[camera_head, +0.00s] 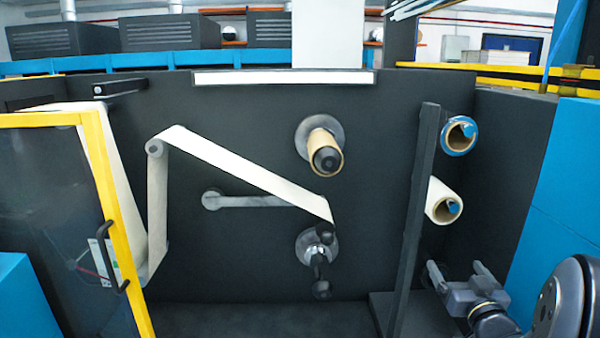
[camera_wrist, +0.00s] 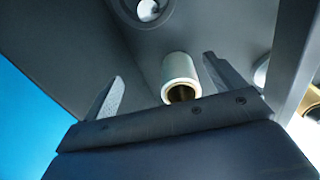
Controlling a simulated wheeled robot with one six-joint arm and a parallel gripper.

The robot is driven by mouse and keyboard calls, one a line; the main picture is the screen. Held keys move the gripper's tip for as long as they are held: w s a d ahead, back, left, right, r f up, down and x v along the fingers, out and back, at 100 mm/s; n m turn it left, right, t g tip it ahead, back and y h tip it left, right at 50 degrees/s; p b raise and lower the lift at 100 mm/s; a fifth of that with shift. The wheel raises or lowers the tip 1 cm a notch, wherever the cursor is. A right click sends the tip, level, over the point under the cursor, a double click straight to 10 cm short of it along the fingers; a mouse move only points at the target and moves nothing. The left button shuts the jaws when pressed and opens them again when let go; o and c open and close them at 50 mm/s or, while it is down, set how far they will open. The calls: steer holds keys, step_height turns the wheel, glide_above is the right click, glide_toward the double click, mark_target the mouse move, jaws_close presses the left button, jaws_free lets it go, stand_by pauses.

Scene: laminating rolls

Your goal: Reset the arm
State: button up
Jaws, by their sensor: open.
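My gripper (camera_head: 457,270) is at the lower right in the head view, in front of the dark machine and below the rolls at the post. Its two fingers are spread and nothing is between them. In the wrist view, my gripper (camera_wrist: 162,70) shows both fingers apart. A white roll with a brown core (camera_wrist: 180,72) appears between them in that view, farther off and not held. My arm (camera_head: 565,305) is folded in at the lower right corner, partly cut off by the frame.
A white roll (camera_head: 443,203) and a blue-wrapped roll (camera_head: 460,135) sit beside the dark upright post (camera_head: 414,215). A brown core (camera_head: 322,145) is on the upper spindle. A white web (camera_head: 245,172) runs to the lower spindle (camera_head: 318,250). A yellow-framed door (camera_head: 105,190) stands left.

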step_height(320, 180, up, 19)
steer(key=w+a+m+t+h, duration=0.1)
steer(key=w+m+t+h, duration=0.1)
steer(key=m, duration=0.3)
steer(key=shift+a+f+t+h, duration=0.2)
steer(key=shift+a+t+h, duration=0.2)
steer(key=shift+t+h, duration=0.3)
steer(key=shift+f, duration=0.1)
